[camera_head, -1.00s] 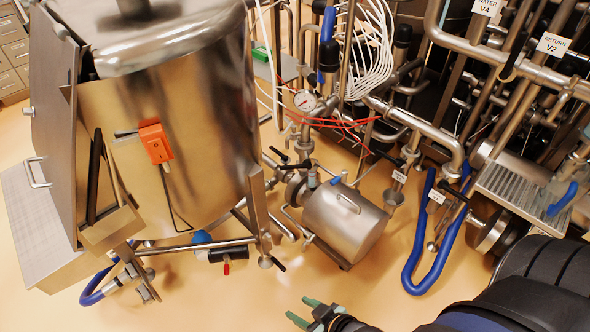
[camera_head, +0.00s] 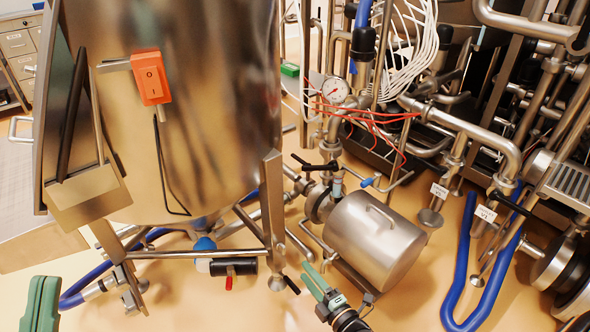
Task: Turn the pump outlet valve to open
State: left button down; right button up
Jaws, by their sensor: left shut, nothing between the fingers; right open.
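The steel pump (camera_head: 375,240) lies on the floor in the middle. A valve with a black lever (camera_head: 316,166) sits on the pipework just above the pump head (camera_head: 318,205); it appears to be the pump outlet valve. Its lever lies roughly sideways in the picture, and I cannot read its exact position. My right gripper (camera_head: 314,282) has green fingers, is open and empty, and shows in front of the pump's lower left, apart from the lever. My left gripper (camera_head: 40,303) is shut and empty at the bottom left corner, far from the valve.
The steel hopper (camera_head: 200,90) with an orange switch (camera_head: 151,77) fills the left. Below it are a pipe (camera_head: 195,253) and a valve with a red handle (camera_head: 229,283). A pressure gauge (camera_head: 336,91) and red wires are above the pump. A blue hose (camera_head: 461,265) lies to the right.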

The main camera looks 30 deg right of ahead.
aim_at(334, 167)
jog(key=i+l, duration=0.35)
jog(key=l, duration=0.15)
jog(key=i+l+u, duration=0.1)
jog(key=i+l, duration=0.65)
jog(key=l, duration=0.25)
jog(key=u, duration=0.05)
